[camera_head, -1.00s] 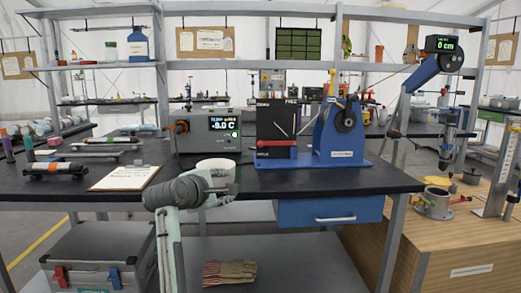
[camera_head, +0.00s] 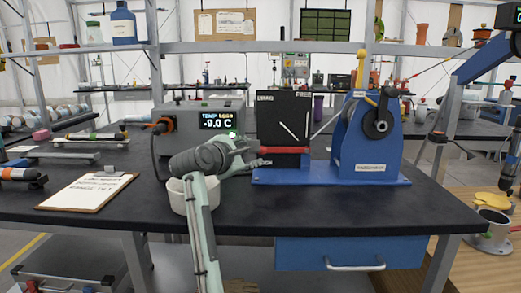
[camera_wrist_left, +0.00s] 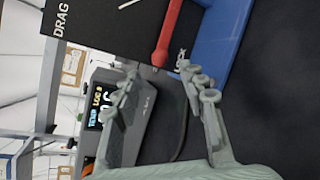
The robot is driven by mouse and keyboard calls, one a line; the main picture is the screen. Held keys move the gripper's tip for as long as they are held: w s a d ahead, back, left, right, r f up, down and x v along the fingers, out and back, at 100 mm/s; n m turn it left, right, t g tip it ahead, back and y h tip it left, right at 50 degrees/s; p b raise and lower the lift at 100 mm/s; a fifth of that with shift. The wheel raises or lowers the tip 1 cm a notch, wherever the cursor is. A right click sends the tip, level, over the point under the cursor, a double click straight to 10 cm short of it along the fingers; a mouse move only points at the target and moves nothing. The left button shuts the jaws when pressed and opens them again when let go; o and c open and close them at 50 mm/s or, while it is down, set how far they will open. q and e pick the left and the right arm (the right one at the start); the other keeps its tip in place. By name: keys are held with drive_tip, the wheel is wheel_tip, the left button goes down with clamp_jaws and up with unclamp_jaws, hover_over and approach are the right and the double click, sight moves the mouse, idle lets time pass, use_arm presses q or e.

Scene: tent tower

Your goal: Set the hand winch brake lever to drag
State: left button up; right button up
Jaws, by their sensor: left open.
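The hand winch (camera_head: 350,150) is blue and stands on a blue base on the dark bench. Its black panel (camera_head: 278,115) bears DRAG at upper left and FREE at upper right; LOCK shows low on it in the left wrist view. The red brake lever (camera_head: 287,150) lies about level across the panel's lower part, its end toward the left. In the left wrist view the lever's end (camera_wrist_left: 160,57) appears between my open fingertips, nearer LOCK than DRAG; contact is unclear. My left gripper (camera_head: 254,154) is at the panel's left. My right gripper is out of view.
A grey temperature unit (camera_head: 185,145) reading -9.0 C stands left of the panel. A white round container (camera_head: 177,196) is close behind my left forearm. A clipboard (camera_head: 87,192) lies at left. The bench front before the winch is clear.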

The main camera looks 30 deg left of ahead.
sight(284, 150)
use_arm(q)
drive_tip(key=x, duration=0.4)
drive_tip(key=shift+w, duration=0.1)
drive_tip(key=shift+w+a+f, duration=0.1)
drive_tip(key=shift+w+f, duration=0.1)
drive_tip(key=shift+w, duration=0.5)
drive_tip(key=shift+c, duration=1)
drive_tip(key=c, duration=0.7)
clamp_jaws()
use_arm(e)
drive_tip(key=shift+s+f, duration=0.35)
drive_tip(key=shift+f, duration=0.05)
